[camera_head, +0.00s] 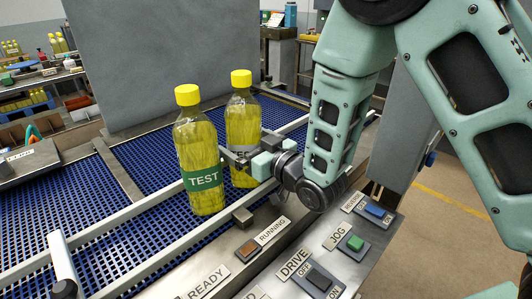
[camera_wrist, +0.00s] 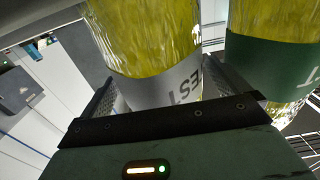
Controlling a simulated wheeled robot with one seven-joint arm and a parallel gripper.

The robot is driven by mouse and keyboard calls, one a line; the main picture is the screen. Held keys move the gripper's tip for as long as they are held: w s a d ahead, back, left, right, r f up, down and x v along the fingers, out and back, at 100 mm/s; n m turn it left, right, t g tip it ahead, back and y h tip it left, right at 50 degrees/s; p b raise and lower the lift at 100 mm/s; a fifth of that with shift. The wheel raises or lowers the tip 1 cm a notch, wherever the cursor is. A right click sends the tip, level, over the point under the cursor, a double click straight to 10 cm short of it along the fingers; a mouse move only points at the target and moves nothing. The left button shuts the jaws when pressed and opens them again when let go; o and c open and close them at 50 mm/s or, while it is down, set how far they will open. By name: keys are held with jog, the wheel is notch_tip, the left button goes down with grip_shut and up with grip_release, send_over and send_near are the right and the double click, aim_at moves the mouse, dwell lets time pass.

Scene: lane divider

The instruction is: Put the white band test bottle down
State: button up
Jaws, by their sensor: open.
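The white band test bottle (camera_head: 241,125) has yellow liquid, a yellow cap and a pale band, and stands upright on the blue conveyor mesh (camera_head: 80,203). My gripper (camera_head: 247,160) is open at the height of its band, with the fingers around the bottle. In the wrist view the white band (camera_wrist: 165,88) shows between the two fingers. A second bottle with a green TEST band (camera_head: 201,178) stands upright to the left and nearer, and partly covers my gripper's fingers. In the wrist view the green band (camera_wrist: 270,65) is outside the right finger.
Metal rails (camera_head: 142,207) divide the conveyor into lanes. A grey panel (camera_head: 160,60) stands behind the bottles. A control ledge with buttons, including a green JOG button (camera_head: 355,242), runs along the front. The mesh left of the bottles is clear.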

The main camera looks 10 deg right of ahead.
jog(key=p+v, duration=0.4)
jog(key=v, duration=0.2)
jog(key=shift+s+d+r, duration=0.15)
jog(key=shift+d+r, duration=0.05)
jog(key=s+d+r+g+h+p, duration=0.1)
jog(key=s+r+g+h+p, duration=0.1)
jog(key=s+g, duration=0.3)
jog(key=s+d+r+g+h+p, duration=0.1)
jog(key=s+r+g+h, duration=0.3)
jog(key=s, duration=0.8)
jog(key=s+d+r+n+g+h+p, duration=0.1)
jog(key=s+d+r+g+h+p, duration=0.1)
jog(key=s+g, duration=0.4)
jog(key=s+r+h+p, duration=0.1)
jog(key=s+r, duration=0.1)
jog(key=shift+s, duration=0.4)
